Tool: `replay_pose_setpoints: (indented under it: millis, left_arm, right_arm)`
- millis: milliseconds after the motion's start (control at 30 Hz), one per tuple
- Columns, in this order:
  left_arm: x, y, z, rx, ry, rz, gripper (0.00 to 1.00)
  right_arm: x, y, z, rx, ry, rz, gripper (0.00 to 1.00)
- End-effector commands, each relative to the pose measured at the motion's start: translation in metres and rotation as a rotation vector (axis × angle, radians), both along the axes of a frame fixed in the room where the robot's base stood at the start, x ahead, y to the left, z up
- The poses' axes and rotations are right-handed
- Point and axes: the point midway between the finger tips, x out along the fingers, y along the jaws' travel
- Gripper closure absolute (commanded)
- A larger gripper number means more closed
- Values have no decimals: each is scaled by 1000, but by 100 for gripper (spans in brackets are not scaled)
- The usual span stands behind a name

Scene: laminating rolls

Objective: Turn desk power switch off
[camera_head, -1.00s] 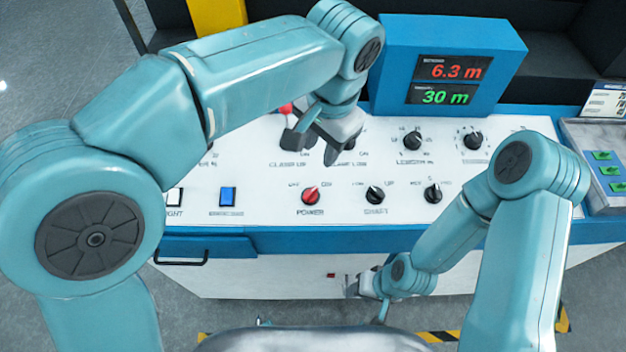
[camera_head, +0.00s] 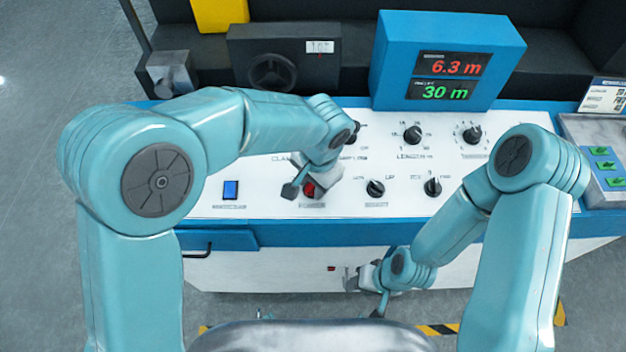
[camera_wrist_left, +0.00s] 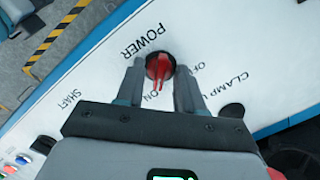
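The red POWER knob (camera_head: 309,188) is on the white control panel (camera_head: 262,205), partly hidden by my left gripper (camera_head: 303,190) in the head view. In the left wrist view the red knob (camera_wrist_left: 159,67) shows between the two fingertips of my left gripper (camera_wrist_left: 161,76), which is open. One finger is on each side of it, and I see a gap on both sides. The knob's red bar points down in that picture, near the printed ON; OFF is partly covered. My right gripper (camera_head: 364,278) hangs low in front of the desk, and its finger gap is not clear.
A blue switch (camera_head: 231,189) is left of the POWER knob. Black knobs (camera_head: 375,188) are to its right, with more (camera_head: 413,135) in the row behind. A blue display box (camera_head: 448,45) stands at the back, reading 6.3 m and 30 m.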

Motion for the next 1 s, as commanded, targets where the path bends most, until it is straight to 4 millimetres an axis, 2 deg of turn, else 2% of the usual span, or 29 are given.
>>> replay_pose_setpoints:
  millis: [100,133,233,267,667,1000]
  left_arm:
    - [0,0,0,0,0,0,63]
    - [0,0,0,0,0,0,66]
    - [0,0,0,0,0,0,99]
    - [0,0,0,-1,-1,0,100]
    - [1,-1,-2,-16,-3,66,100]
    - [2,0,-4,-63,-4,326,100]
  right_arm:
    - [0,0,0,0,0,0,57]
    - [0,0,0,0,0,0,57]
    - [0,0,0,0,0,0,57]
    - [0,0,0,0,0,0,57]
    - [0,0,-9,0,0,0,57]
    - [0,0,-36,0,0,0,57]
